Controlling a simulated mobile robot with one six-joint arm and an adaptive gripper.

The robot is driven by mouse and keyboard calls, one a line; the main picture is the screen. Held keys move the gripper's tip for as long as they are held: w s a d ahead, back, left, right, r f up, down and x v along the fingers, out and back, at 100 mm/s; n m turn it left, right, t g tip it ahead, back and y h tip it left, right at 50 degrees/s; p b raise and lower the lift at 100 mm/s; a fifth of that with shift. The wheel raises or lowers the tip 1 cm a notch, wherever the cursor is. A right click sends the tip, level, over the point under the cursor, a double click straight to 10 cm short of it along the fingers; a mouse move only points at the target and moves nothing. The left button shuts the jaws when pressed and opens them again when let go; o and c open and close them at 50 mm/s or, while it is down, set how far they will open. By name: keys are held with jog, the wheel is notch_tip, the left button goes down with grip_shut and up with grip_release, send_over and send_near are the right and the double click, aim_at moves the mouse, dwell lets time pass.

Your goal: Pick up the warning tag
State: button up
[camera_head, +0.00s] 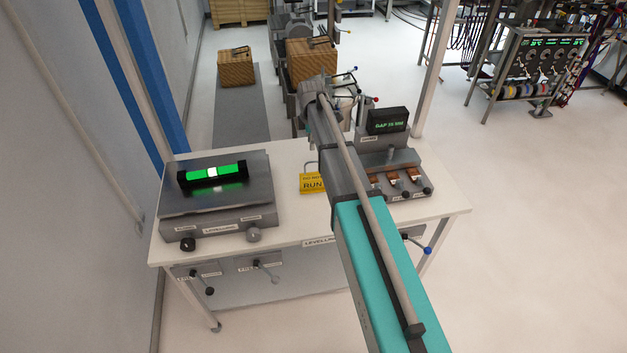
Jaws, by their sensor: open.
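The warning tag (311,184) is a small yellow plate with dark lettering; "RUN" is readable on it. It is near the middle of the white table, with a pale loop at its upper left. My arm's forearm passes just right of the tag and covers part of its right edge. The arm's far end reaches past the table's back edge. I cannot make out my gripper's fingers there; they appear hidden behind the arm's own links.
A grey levelling unit (220,205) with a green-lit level (212,173) stands left on the white table (290,232). At right are a dark display box (387,121) and a grey block (392,160) with several clamps. Wooden crates (236,70) stand behind. Open floor lies right.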

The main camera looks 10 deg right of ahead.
jog(key=shift+f, duration=0.15)
jog(key=b, duration=0.9)
send_over(313, 176)
jog(key=f, duration=0.8)
jog(key=shift+w+a+f, duration=0.15)
jog(key=shift+w+f, duration=0.05)
jog(key=shift+w, duration=0.05)
jog(key=shift+f, duration=0.1)
jog(key=shift+s+f+b, duration=0.1)
jog(key=shift+f+b, duration=2.3)
jog(key=shift+f, duration=0.1)
grip_shut()
